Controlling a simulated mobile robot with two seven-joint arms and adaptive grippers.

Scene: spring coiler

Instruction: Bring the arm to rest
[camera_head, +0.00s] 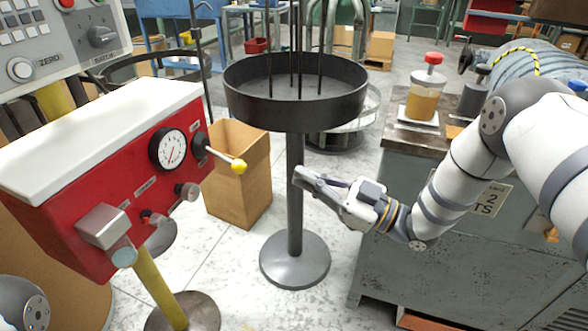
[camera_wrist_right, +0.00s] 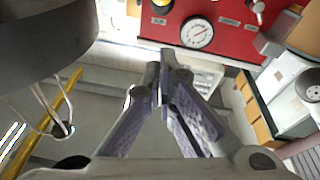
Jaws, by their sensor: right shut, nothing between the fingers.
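My right arm (camera_head: 467,165) comes in from the right in the head view, over the front of the grey-green machine. Its right gripper (camera_head: 303,178) points left, in front of the stand's dark column. In the wrist view the right gripper (camera_wrist_right: 163,95) has its two fingers together with nothing between them. It is apart from the red tester box. Of my left arm only a rounded grey part (camera_head: 24,303) shows at the bottom left of the head view, and its gripper is out of view.
A black round tray (camera_head: 297,112) on a stand (camera_head: 295,262) rises beside the right gripper. A red box with a dial gauge (camera_head: 168,149) and yellow-knobbed lever (camera_head: 238,167) stands left. A cardboard box (camera_head: 240,185) is behind. A jar of amber liquid (camera_head: 424,100) sits on the machine top (camera_head: 405,131).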

